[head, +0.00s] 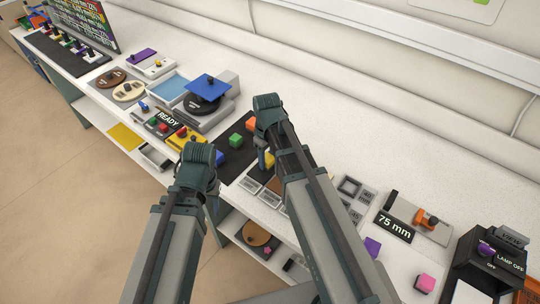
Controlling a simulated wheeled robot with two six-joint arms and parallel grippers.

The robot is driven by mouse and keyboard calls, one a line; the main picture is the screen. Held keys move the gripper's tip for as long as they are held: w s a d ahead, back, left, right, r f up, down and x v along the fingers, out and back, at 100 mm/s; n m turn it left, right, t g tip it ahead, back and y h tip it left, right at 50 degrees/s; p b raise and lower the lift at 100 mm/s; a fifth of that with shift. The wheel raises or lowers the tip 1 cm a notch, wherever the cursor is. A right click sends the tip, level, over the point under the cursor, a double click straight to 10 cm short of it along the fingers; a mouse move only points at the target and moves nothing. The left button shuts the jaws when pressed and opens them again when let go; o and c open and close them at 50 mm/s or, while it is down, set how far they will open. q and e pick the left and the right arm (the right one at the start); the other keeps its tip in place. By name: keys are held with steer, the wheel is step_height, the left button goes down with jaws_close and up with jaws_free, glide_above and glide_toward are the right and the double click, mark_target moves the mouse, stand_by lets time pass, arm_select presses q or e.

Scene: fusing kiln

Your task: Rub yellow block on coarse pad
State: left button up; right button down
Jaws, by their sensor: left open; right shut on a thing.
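The yellow block (266,161) shows beside my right forearm, at the right side of the dark mat. My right gripper (263,150) is shut on it, though the arm hides most of the fingers. My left gripper (204,180) is open, left of the mat near the counter's front edge; its fingers are largely hidden by its own wrist. A brown pad (275,184) and small grey framed pads (253,187) lie just in front of the yellow block, partly behind my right arm. I cannot tell which pad is the coarse one.
On the dark mat (232,167) stand an orange block (251,124), a green block (236,140) and a blue block (218,158). A READY unit (167,120) is at left; a 75 mm display (394,227) and purple block (372,246) are at right. The counter's back strip is clear.

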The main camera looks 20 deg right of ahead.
steer(key=shift+s+a, duration=0.2)
steer(key=shift+a, duration=0.05)
steer(key=shift+a, duration=0.1)
steer(key=shift+s+a, duration=0.75)
steer(key=shift+a, duration=0.05)
steer(key=shift+w, duration=0.1)
steer(key=shift+w+d, duration=0.7)
steer(key=shift+d, duration=0.2)
steer(key=shift+w+d, duration=0.7)
steer(key=shift+d, duration=0.25)
steer(key=shift+w, duration=0.1)
